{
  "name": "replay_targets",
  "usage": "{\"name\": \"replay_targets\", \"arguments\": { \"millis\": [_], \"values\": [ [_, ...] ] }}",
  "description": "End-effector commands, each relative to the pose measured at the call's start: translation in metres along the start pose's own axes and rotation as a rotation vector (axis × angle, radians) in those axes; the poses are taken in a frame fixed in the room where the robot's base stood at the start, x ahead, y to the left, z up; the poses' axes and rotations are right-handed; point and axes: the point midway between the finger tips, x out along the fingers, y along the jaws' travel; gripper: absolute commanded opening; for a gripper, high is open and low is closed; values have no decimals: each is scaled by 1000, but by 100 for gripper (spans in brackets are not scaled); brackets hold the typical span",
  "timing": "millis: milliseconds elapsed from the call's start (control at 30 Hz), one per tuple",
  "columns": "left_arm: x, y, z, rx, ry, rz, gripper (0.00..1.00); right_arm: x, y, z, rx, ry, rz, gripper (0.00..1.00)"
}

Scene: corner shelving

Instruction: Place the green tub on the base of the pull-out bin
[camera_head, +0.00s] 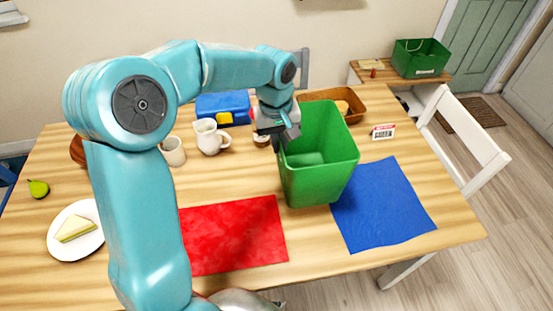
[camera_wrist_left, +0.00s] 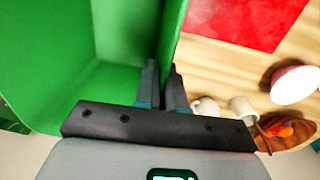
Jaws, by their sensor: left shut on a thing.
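The green tub (camera_head: 320,165) is open-topped and near the middle of the wooden table, tilted a little in the picture. It is between the red mat and the blue mat, overlapping the blue mat's edge in view. I cannot tell whether its bottom touches the table. My left gripper (camera_head: 284,139) is shut on the tub's left wall at the rim. In the left wrist view, the fingers (camera_wrist_left: 163,88) pinch the wall of the tub (camera_wrist_left: 60,60) between them. No pull-out bin is clearly recognisable. My right gripper does not show.
A red mat (camera_head: 235,235) and a blue mat (camera_head: 385,205) lie on the table. A white jug (camera_head: 208,137), a mug (camera_head: 173,151), a plate (camera_head: 58,247) and a brown basket (camera_head: 320,97) stand around. A green basket (camera_head: 420,60) sits on a side table. A white chair-like frame (camera_head: 468,130) is right.

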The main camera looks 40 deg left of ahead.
Motion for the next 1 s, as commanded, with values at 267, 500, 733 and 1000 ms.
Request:
{"name": "replay_targets", "arguments": {
  "millis": [267, 500, 733, 1000],
  "values": [
    [33, -1, -2, -2, 1, 2, 0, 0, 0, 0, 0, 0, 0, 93],
    [67, -3, -4, -1, 1, 2, 0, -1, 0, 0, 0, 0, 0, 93],
    [69, -3, -4, -1, 3, 3, 0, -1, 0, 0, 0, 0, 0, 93],
    [73, -4, -4, -1, 1, 1, 28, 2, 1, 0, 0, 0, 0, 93]
  ]
}}
